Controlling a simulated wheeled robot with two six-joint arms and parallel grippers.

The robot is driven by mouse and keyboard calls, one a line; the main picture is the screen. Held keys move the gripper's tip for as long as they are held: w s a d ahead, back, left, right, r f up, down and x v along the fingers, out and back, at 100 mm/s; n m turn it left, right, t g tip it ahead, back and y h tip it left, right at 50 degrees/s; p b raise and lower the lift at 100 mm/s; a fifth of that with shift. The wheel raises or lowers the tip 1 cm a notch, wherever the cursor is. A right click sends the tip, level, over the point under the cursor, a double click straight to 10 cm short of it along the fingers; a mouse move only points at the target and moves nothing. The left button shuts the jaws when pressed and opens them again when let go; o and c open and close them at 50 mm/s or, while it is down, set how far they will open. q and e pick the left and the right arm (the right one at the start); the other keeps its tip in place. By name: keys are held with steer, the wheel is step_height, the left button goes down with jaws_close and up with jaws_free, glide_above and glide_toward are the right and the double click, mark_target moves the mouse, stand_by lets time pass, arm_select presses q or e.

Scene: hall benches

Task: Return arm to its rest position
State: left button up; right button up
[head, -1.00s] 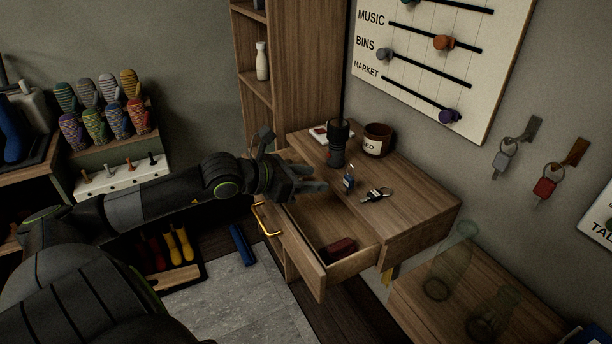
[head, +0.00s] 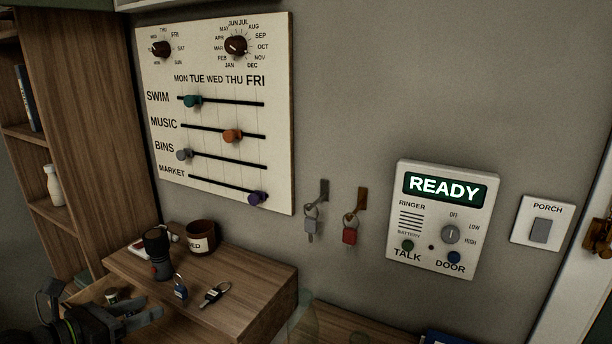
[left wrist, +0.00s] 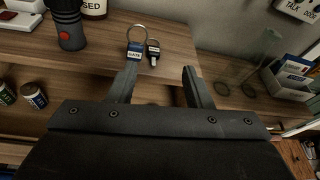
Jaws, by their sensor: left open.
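My left gripper (head: 142,316) is at the lower left of the head view, beside the front of the small wooden cabinet (head: 240,300). Its jaws are apart with nothing between them, as the left wrist view (left wrist: 161,74) also shows. A blue-tagged key (head: 180,290) and a black key (head: 214,294) lie on the cabinet top, just beyond the fingers. In the left wrist view the blue tag (left wrist: 136,50) reads GATE. My right gripper is not in view.
On the wall are a slider board (head: 215,110), two hanging keys (head: 350,234) and a READY intercom panel (head: 440,220).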

arm_select(q)
steer(key=s+r+n+t+y, duration=0.45)
steer(key=n+t, duration=0.45)
steer(key=n, duration=0.8)
steer(key=s+a+f+n+g+y, duration=0.35)
steer(key=f+n+y, duration=0.25)
steer(key=n, duration=0.3)
steer(key=s+a+f+n+g+y, duration=0.3)
steer(key=a+f+n+g+y, duration=0.25)
steer(key=n, duration=0.35)
steer(key=s+d+f+n+g+h, duration=0.5)
steer(key=s+d+f+g+h, duration=0.3)
steer(key=s+d+f, duration=0.7)
steer(key=a+f+g, duration=0.1)
steer(key=a+f, duration=0.1)
steer(key=f, duration=1.1)
steer(key=a+f+g, duration=0.2)
steer(key=f, duration=1)
steer(key=s+d+f, duration=0.1)
steer(key=s+f, duration=1.3)
steer(key=f, duration=0.1)
steer(key=shift+s+d+f+g+p, duration=0.15)
steer(key=shift+d+f+g+p, duration=0.2)
steer(key=shift+f+g+p, duration=0.1)
